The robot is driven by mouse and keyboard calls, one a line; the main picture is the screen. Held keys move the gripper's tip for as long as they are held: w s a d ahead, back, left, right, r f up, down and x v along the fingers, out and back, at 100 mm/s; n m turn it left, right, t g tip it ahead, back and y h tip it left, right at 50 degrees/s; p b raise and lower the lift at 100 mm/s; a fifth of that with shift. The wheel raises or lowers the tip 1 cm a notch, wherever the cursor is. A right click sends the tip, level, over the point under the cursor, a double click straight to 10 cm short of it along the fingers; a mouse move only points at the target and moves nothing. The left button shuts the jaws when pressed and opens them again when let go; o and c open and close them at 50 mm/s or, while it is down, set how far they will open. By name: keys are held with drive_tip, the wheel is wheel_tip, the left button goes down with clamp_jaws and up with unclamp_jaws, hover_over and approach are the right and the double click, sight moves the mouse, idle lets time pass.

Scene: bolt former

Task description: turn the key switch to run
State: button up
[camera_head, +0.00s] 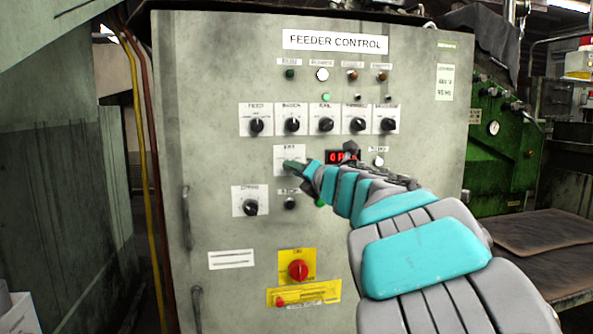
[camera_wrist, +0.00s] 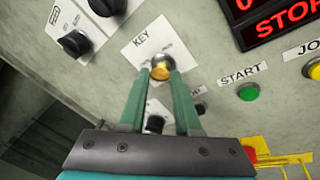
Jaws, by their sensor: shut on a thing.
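The key switch (camera_wrist: 162,58) sits on a white plate marked KEY, which also shows in the head view (camera_head: 288,152). It has a round metal collar with a brass-coloured key part (camera_wrist: 160,72) at its front. My gripper (camera_wrist: 158,76) has its two green fingers on either side of the brass part and is shut on it. In the head view my gripper (camera_head: 292,166) reaches the plate from the right and covers the switch. Which position the key points to cannot be told. A red display (camera_wrist: 282,22) reads STOP in the wrist view.
Black knobs (camera_head: 325,125) stand in a row above the switch. A green START button (camera_wrist: 248,92) and a yellow JOG button (camera_wrist: 314,68) lie to its right. A red rotary switch (camera_head: 298,270) on a yellow plate is low on the panel (camera_head: 215,100). A green machine (camera_head: 500,145) stands right.

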clamp_jaws()
drive_tip(key=shift+s+a+f+m+t+h+b, duration=0.1)
drive_tip(key=shift+m+t+h+b, duration=0.65)
drive_tip(key=shift+m+b, duration=2.1)
drive_tip(key=shift+w+a+f+m+t+h+b, duration=0.15)
drive_tip(key=shift+m+t+h+b, duration=0.75)
drive_tip(key=shift+m, duration=3.25)
drive_tip(key=shift+s+a+f+m+t+h+b, duration=0.2)
drive_tip(key=shift+m+t+b, duration=0.75)
drive_tip(key=shift+m+b, duration=2.25)
drive_tip(key=shift+d+r+m, duration=0.1)
drive_tip(key=shift+d+m, duration=0.05)
drive_tip(key=shift+m, duration=0.35)
